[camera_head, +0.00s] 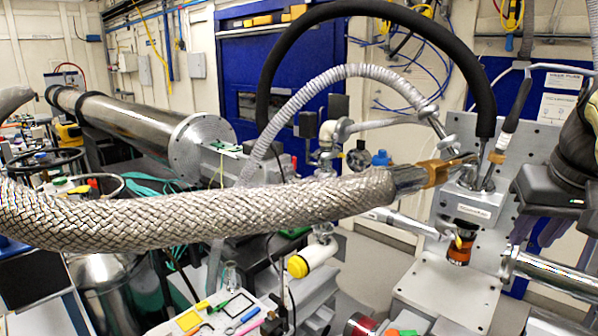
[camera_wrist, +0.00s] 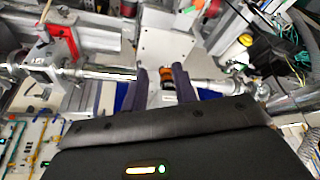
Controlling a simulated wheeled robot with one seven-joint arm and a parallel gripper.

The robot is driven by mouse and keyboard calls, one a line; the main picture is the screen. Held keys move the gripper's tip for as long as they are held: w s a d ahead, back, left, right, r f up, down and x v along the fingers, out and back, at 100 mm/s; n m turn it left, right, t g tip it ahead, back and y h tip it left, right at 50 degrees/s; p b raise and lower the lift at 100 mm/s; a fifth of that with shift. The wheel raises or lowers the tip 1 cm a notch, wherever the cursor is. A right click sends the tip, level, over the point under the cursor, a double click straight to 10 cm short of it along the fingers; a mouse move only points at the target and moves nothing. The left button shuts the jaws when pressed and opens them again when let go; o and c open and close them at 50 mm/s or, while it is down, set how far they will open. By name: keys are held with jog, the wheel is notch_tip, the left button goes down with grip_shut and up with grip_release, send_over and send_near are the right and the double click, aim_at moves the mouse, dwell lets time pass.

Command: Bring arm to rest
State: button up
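My gripper (camera_head: 538,228) is at the right of the head view, hanging below my dark wrist (camera_head: 550,190). In the wrist view its two grey-purple fingers (camera_wrist: 163,82) stand apart with nothing held between them. An orange-and-black fitting (camera_head: 460,245) under the beamline block (camera_head: 478,207) is left of my gripper in the head view, apart from it. In the wrist view that fitting (camera_wrist: 168,90) shows beyond the gap between the fingers. My upper arm runs off the right edge of the head view.
A braided metal hose (camera_head: 200,215) crosses the head view to the block. A black hose (camera_head: 375,8) arches above. A steel pipe (camera_head: 555,275) lies below my gripper. A bench with small tools (camera_head: 215,315) is at the front. A blue door (camera_head: 265,80) stands behind.

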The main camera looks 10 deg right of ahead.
jog(key=w+a+f+n, duration=0.1)
jog(key=w+a+f, duration=0.35)
jog(key=f, duration=0.55)
jog(key=w+a+f+n, duration=0.1)
jog(key=w+a+f, duration=0.4)
jog(key=f, duration=0.4)
jog(key=s+a+f+n, duration=0.1)
jog(key=s+a+f, duration=0.2)
jog(key=a+f, duration=0.4)
jog(key=s+a+f+n+g+y, duration=0.1)
jog(key=s+a+f, duration=0.3)
jog(key=a+f, duration=0.3)
jog(key=shift+f, duration=0.85)
jog(key=shift+w, duration=0.2)
jog(key=shift+a, duration=0.15)
